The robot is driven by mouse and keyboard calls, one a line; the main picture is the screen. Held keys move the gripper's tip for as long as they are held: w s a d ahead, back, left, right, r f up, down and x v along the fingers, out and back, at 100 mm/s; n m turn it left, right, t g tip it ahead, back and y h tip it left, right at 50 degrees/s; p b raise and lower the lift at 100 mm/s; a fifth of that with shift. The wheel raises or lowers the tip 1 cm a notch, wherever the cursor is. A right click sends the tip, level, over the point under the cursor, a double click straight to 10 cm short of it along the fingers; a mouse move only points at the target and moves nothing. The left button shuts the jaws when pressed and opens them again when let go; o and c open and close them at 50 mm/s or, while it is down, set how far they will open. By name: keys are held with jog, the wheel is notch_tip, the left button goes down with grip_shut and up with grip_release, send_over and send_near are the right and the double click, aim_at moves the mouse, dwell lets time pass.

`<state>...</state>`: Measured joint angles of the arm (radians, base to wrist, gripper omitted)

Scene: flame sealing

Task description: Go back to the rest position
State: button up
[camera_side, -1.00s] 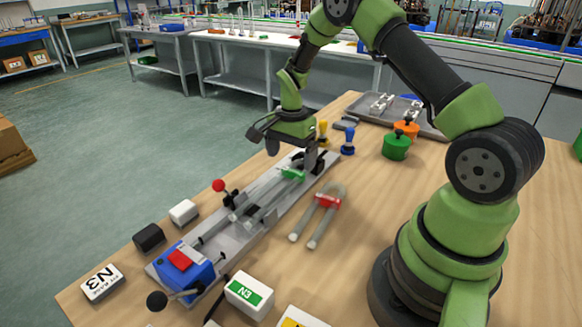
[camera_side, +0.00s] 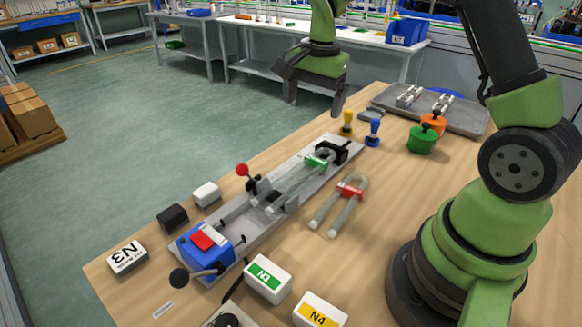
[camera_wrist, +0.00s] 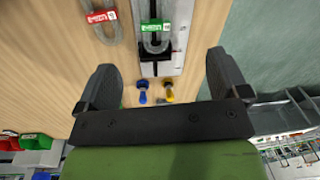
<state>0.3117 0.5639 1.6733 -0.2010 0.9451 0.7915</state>
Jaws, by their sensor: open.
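My gripper (camera_side: 313,98) is open and empty, raised in the air above the far end of the table. In the wrist view its two fingers (camera_wrist: 163,85) stand wide apart with nothing between them. Below it is the grey sealing fixture (camera_side: 232,242) with a blue block (camera_side: 196,262) at its near end. A U-shaped tube with a green label (camera_side: 317,161) lies in the fixture's far end; it also shows in the wrist view (camera_wrist: 153,27). A second U-tube with a red label (camera_side: 350,191) lies on the table beside the fixture.
A yellow stamp (camera_side: 347,121) and a blue stamp (camera_side: 373,130) stand past the fixture. A green pot (camera_side: 422,140), an orange pot (camera_side: 434,122) and a grey tray (camera_side: 465,118) are at the back right. White boxes N3 (camera_side: 127,257), EN (camera_side: 268,280) and N4 (camera_side: 319,311) lie nearer.

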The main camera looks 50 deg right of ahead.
jog(key=s+a+r+n+t+y, duration=0.1)
jog(key=s+a+r+n+t, duration=0.2)
jog(key=s+a+r+n, duration=0.3)
jog(key=s+a+r+n+t+y, duration=0.1)
jog(key=s+a+r+n+t, duration=0.2)
jog(key=s, duration=1)
jog(key=a+r+n, duration=0.2)
jog(key=a+r, duration=0.1)
jog(key=a, duration=0.1)
jog(key=shift+r+n, duration=0.35)
jog(key=shift+n, duration=0.05)
